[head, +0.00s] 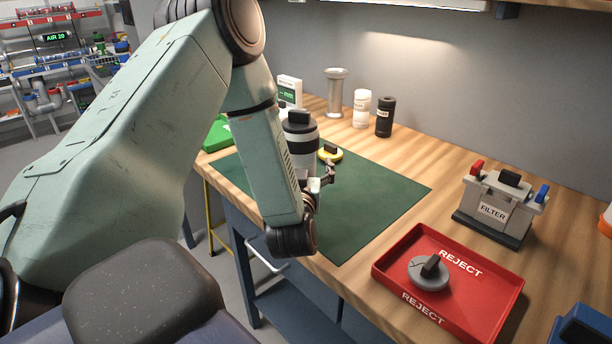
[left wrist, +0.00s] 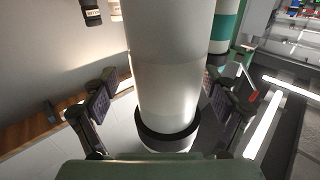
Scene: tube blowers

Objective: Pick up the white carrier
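A white cylinder with dark bands, which looks like the white carrier (head: 301,150), stands upright at the back-left of the green mat, partly hidden by my left arm. In the left wrist view the white carrier (left wrist: 167,70) fills the middle, with a black band near its lower end. My left gripper (head: 322,182) is in front of it in the head view. In the left wrist view the fingers of my left gripper (left wrist: 165,95) are spread on both sides of the carrier, with a visible gap on each side. My right gripper is not in view.
The green mat (head: 375,190) is mostly clear. A yellow disc (head: 330,154) lies beside the carrier. A teal-banded cylinder (left wrist: 224,32) stands close by. A white bottle (head: 361,108) and a black bottle (head: 384,117) stand behind. A red reject tray (head: 468,312) and filter box (head: 498,207) are right.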

